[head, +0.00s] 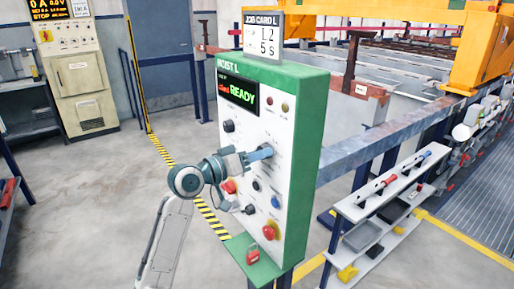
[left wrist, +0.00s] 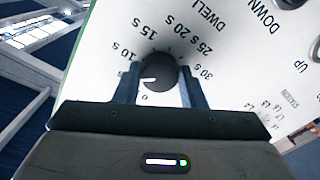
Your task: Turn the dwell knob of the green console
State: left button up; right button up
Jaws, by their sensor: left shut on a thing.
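The green console (head: 307,130), labelled HOIST L, stands in the middle of the head view with its white panel facing left. Its small screen (head: 238,95) reads READY. The black dwell knob (left wrist: 160,74) shows in the left wrist view, ringed by a printed scale from 0 to 30 s under the word DWELL. Its white pointer mark lies on the lower left, between 0 and 10 s. My left gripper (left wrist: 158,88) is shut on the dwell knob, one finger on each side. In the head view my left gripper (head: 262,154) hides the knob. My right gripper is not in view.
A red mushroom button (head: 270,230) and other knobs sit low on the panel, near my arm. A grey rail (head: 385,135) and a white shelf rack (head: 390,190) stand to the right. Floor at left is clear.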

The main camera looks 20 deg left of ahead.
pick_arm(q)
jog(key=shift+n+p, duration=0.6)
jog(key=shift+n, duration=0.3)
jog(key=o, duration=1)
